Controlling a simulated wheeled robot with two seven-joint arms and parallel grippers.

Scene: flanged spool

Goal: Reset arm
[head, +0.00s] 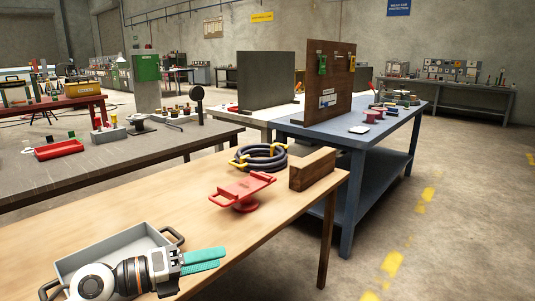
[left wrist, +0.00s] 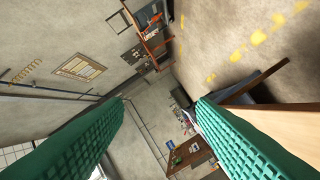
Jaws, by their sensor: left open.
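My left gripper (head: 222,258) reaches over the near left of the wooden table, beside and partly in front of a grey tray. Its teal fingers point right. In the left wrist view the gripper (left wrist: 160,102) is open, with its two ribbed fingers apart and nothing between them. A red flanged piece (head: 243,188) with a handle at each end of its flat top stands on the table, well beyond the fingertips. The left gripper does not touch it. My right gripper is not in view.
The grey tray (head: 90,266) with dark handles is partly hidden by my left arm. A dark coil with yellow clips (head: 260,152) and a wooden block (head: 312,170) stand at the table's far end. The wooden table's (head: 165,205) middle is clear. A blue table (head: 375,150) stands behind.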

